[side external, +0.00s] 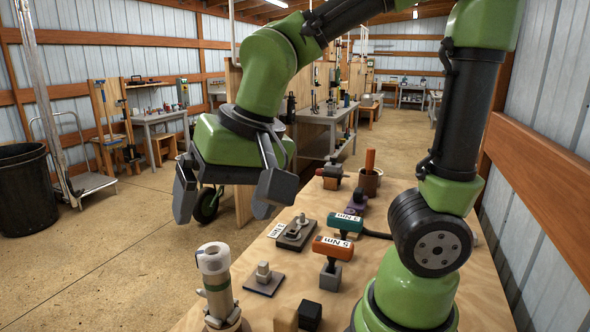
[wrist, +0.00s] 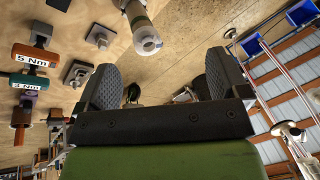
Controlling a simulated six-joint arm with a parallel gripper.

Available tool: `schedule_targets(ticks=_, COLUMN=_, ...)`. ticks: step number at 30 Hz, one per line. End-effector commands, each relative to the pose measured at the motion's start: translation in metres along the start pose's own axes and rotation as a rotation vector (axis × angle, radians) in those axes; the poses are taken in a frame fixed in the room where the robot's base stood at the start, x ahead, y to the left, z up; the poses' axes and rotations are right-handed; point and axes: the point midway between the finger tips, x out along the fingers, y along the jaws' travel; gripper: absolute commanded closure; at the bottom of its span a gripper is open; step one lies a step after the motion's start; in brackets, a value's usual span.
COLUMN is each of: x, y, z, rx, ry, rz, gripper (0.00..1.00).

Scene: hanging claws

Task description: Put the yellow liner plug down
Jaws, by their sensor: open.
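I cannot pick out a yellow liner plug in either view. My gripper (side external: 222,208) is open, with its two grey fingers wide apart and hanging down past the left side of the bench. It also shows in the wrist view (wrist: 162,75), with nothing held between the fingers. An upright tube stand (side external: 218,292) with a pale, translucent ring at its top is below my gripper at the near left of the bench. The stand shows at the top of the wrist view (wrist: 140,22), apart from the fingers.
The wooden bench (side external: 375,262) holds an orange-headed 5 Nm tool (side external: 333,247), a teal-headed tool (side external: 345,222), a small grey fitting on a plate (side external: 264,279), a black block (side external: 310,315) and a brown pot (side external: 370,182). A black bin (side external: 28,195) stands on the floor.

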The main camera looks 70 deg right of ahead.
Motion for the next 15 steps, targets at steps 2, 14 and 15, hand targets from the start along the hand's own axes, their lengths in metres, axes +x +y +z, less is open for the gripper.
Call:
schedule_targets(ticks=2, x=-0.025, y=0.018, z=0.003, rx=-0.038, ry=0.053, rz=-0.064, gripper=0.07)
schedule_targets(ticks=14, x=-0.064, y=0.054, z=0.031, rx=-0.227, ry=0.222, rz=-0.19, gripper=0.07)
schedule_targets(ticks=15, x=-0.064, y=0.055, z=0.031, rx=-0.231, ry=0.224, rz=-0.191, gripper=0.07)
